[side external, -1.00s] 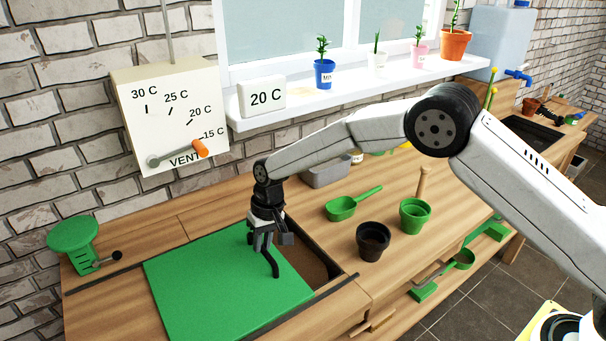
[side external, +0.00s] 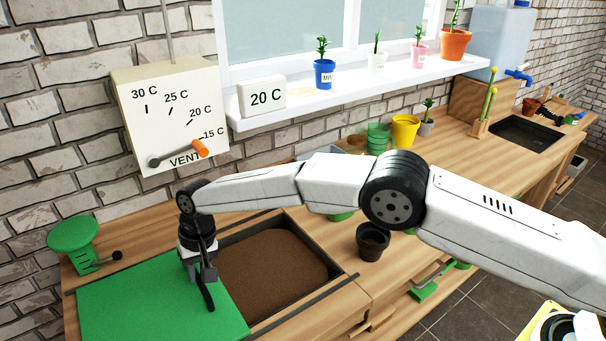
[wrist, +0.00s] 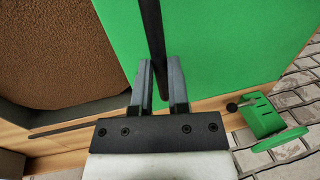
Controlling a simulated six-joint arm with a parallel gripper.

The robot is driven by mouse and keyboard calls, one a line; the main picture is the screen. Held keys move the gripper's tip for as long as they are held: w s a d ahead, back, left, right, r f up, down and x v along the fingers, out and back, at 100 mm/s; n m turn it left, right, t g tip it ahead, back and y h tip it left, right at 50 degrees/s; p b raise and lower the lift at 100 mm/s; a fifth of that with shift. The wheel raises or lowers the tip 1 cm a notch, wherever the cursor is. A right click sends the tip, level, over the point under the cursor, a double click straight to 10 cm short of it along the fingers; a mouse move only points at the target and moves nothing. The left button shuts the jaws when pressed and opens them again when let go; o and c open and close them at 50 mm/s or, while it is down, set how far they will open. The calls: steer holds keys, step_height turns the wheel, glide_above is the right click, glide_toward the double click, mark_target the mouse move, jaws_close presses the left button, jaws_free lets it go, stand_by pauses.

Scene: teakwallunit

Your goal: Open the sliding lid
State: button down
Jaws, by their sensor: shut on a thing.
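The green sliding lid (side external: 150,308) lies flat at the left end of the wooden bench in the side view, and its green face (wrist: 220,50) fills the right part of the wrist view. A dark bar handle (wrist: 152,45) stands on the lid near its right edge. My gripper (side external: 207,275) is shut on this handle; in the wrist view the two fingers (wrist: 160,88) are on either side of it. To the right of the lid the bin is uncovered, with brown soil (side external: 268,265) inside. The arm hides part of the bench behind.
Dark rails (side external: 305,303) run along the bin's edges. A green round-topped device (side external: 78,240) with a black knob stands left of the lid. A dark pot (side external: 372,241) stands right of the bin. The vent panel (side external: 170,115) hangs on the wall behind.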

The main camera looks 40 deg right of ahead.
steer(key=shift+a, duration=0.35)
steer(key=c, duration=0.6)
jaws_free()
steer(key=shift+d, duration=0.1)
steer(key=shift+d+r, duration=0.25)
steer(key=shift+r, duration=1.05)
steer(key=shift+d+r, duration=0.25)
steer(key=shift+r, duration=1)
steer(key=shift+d+r, duration=0.25)
steer(key=shift+r, duration=1.05)
